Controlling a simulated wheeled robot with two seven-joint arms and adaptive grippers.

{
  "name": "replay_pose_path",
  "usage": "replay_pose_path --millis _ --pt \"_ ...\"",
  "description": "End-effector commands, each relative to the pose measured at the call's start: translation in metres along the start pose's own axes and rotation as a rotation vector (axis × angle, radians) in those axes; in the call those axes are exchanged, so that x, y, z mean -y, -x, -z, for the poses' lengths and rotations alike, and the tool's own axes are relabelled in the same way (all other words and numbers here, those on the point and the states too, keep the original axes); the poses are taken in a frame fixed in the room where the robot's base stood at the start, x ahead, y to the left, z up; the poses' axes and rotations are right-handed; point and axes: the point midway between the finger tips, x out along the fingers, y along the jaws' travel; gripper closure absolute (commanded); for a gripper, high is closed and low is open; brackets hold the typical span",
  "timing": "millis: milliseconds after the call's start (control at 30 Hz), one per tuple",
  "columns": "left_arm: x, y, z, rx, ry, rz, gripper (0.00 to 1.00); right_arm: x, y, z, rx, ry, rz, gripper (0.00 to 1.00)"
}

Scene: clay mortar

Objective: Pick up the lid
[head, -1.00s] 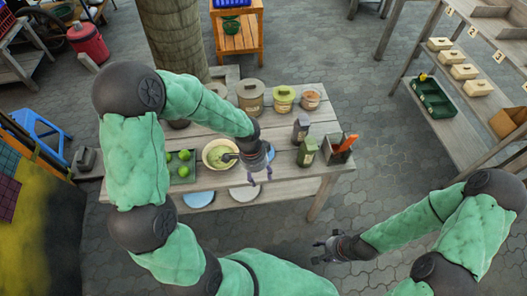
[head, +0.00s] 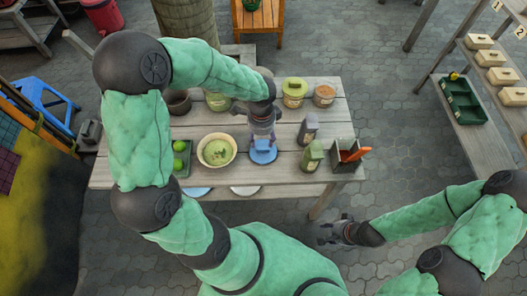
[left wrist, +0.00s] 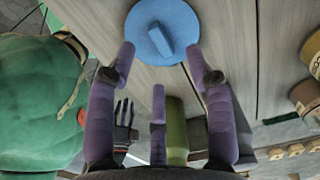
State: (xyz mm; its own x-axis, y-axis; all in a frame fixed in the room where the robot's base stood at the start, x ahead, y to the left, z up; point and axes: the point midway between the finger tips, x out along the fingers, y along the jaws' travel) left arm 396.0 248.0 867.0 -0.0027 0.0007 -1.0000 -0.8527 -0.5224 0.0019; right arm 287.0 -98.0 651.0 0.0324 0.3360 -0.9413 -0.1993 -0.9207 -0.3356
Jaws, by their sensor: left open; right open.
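The lid is a round blue disc with a bar handle. It lies flat on the wooden table (head: 215,120) in the head view (head: 263,155), right of the bowl. It also shows at the top of the left wrist view (left wrist: 165,16). My left gripper (head: 262,138) points down just above the lid and partly covers it. In the left wrist view my left gripper's fingers (left wrist: 158,65) are spread, with the handle beyond the tips and nothing between them. My right gripper (head: 325,236) is open and empty, off the table's front right.
A bowl of green contents (head: 216,150) stands left of the lid, with a tray of green fruit (head: 182,158) beyond it. Two small bottles (head: 311,155) and a dark box with an orange item (head: 348,156) stand right. Several jars (head: 294,92) line the back.

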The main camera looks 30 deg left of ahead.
Motion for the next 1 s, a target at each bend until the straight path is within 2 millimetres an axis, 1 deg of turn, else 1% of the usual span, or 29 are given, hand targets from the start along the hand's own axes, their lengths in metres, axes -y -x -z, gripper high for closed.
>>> replay_pose_path --millis 33,167,233,400,533,600,800,867,900,967,1000 --pt "0.000 -0.006 0.000 -0.001 0.001 0.001 0.47 -0.001 -0.003 0.000 0.000 0.000 0.000 0.57" --pt "0.000 -0.011 0.001 -0.001 0.001 0.001 0.47 -0.002 -0.005 0.000 0.000 0.000 0.000 0.57" --pt "-0.001 -0.017 0.001 -0.001 0.000 0.000 0.47 -0.003 -0.009 0.001 -0.001 0.000 0.000 0.57" --pt "-0.005 -0.041 0.004 -0.001 0.000 0.000 0.47 -0.008 -0.022 0.001 -0.001 0.000 0.000 0.57" --pt "-0.005 -0.057 0.004 -0.002 0.001 0.000 0.47 -0.010 -0.029 0.002 -0.001 0.000 0.000 0.57" --pt "-0.005 -0.060 0.004 -0.002 0.001 0.000 0.47 -0.011 -0.030 0.002 -0.001 0.000 0.000 0.57" --pt "-0.004 -0.058 0.004 -0.003 0.001 0.001 0.47 -0.010 -0.028 0.002 -0.001 0.000 0.000 0.57" --pt "-0.004 -0.058 0.004 -0.003 0.001 0.001 0.64 -0.010 -0.028 0.002 -0.001 0.000 0.000 0.57" --pt "-0.004 -0.058 0.004 -0.003 0.001 0.001 0.75 -0.010 -0.028 0.002 -0.001 0.000 0.000 0.57" --pt "-0.004 -0.058 0.004 -0.003 0.001 0.001 0.92 -0.010 -0.028 0.002 -0.001 0.000 0.000 0.57" --pt "-0.005 -0.058 0.004 -0.003 0.001 0.001 0.98 -0.010 -0.028 0.002 -0.001 0.000 0.000 0.57"
